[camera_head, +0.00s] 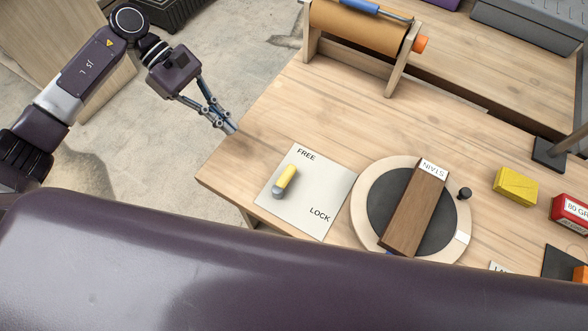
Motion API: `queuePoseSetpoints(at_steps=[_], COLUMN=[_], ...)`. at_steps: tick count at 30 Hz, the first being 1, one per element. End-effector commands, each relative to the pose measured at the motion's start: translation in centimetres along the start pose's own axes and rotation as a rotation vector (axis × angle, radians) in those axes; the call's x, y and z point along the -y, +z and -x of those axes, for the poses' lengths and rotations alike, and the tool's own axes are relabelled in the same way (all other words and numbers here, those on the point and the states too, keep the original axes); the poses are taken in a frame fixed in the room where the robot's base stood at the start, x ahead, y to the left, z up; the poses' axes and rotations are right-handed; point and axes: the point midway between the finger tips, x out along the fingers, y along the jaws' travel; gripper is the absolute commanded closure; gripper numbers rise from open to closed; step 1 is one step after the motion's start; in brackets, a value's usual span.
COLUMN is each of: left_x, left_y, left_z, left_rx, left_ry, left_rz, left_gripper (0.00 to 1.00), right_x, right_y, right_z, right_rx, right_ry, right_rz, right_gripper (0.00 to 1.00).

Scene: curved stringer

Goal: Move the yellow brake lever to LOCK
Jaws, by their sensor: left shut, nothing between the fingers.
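The yellow brake lever (287,177) lies on a pale square plate (310,188) near the table's left corner. Its grey rounded end is at the lower left, and its yellow end points up and right, toward the printed word FREE. The word LOCK is printed at the plate's lower right. My left gripper (231,128) is shut and empty, up and left of the plate and apart from the lever. My right gripper is not in view.
Right of the plate is a round turntable (361,222) with a dark pad, a brown wooden block (414,210) labelled STAIN and a black knob. A paper roll on a wooden stand (395,75) is behind. A yellow block (515,186) and red box (572,213) are at right.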

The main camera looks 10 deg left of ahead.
Motion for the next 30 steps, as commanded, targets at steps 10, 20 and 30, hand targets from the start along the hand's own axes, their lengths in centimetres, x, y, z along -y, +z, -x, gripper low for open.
queuePoseSetpoints(at_steps=[10,20,30], left_x=[0.0,0.1,0.0], left_y=[0.0,0.4,0.7], left_z=[0.0,-3.3,-10.2], left_rx=[0.000,0.006,0.005], left_ry=[0.001,-0.004,-0.001], left_rz=[0.001,0.002,0.001], left_gripper=[1.00,1.00,1.00], right_x=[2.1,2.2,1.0], right_y=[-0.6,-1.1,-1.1], right_z=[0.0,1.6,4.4], right_rx=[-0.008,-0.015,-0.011], right_ry=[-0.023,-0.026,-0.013], right_rz=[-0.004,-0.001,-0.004], right_gripper=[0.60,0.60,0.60])
